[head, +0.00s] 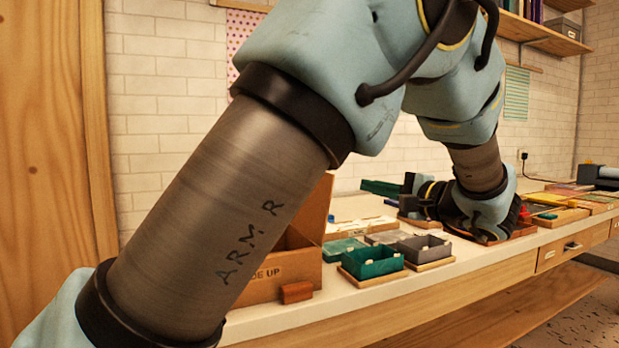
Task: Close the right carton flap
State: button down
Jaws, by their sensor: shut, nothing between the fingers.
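The brown cardboard carton (262,283) stands on the bench in the lower middle of the head view. My forearm covers its left part. One cardboard flap (318,212) stands up, tilted, at its right side; its left edge is hidden behind my arm. Any other flaps are hidden. My gripper (402,190) is beyond the carton, to the right of the raised flap and clearly apart from it. It points left, low over the bench, and is shut and empty.
A teal bin (373,263) and a grey bin (424,248) stand right of the carton. Several trays fill the bench further right. A narrow bare strip of white benchtop (345,296) runs along the front edge.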

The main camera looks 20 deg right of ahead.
jog(key=w+a+r+p, duration=0.1)
jog(key=w+a+p, duration=0.2)
jog(key=w+a, duration=0.4)
jog(key=shift+w+r, duration=0.15)
jog(key=shift+w, duration=1.05)
jog(key=shift+a+b, duration=0.15)
jog(key=shift+b, duration=0.2)
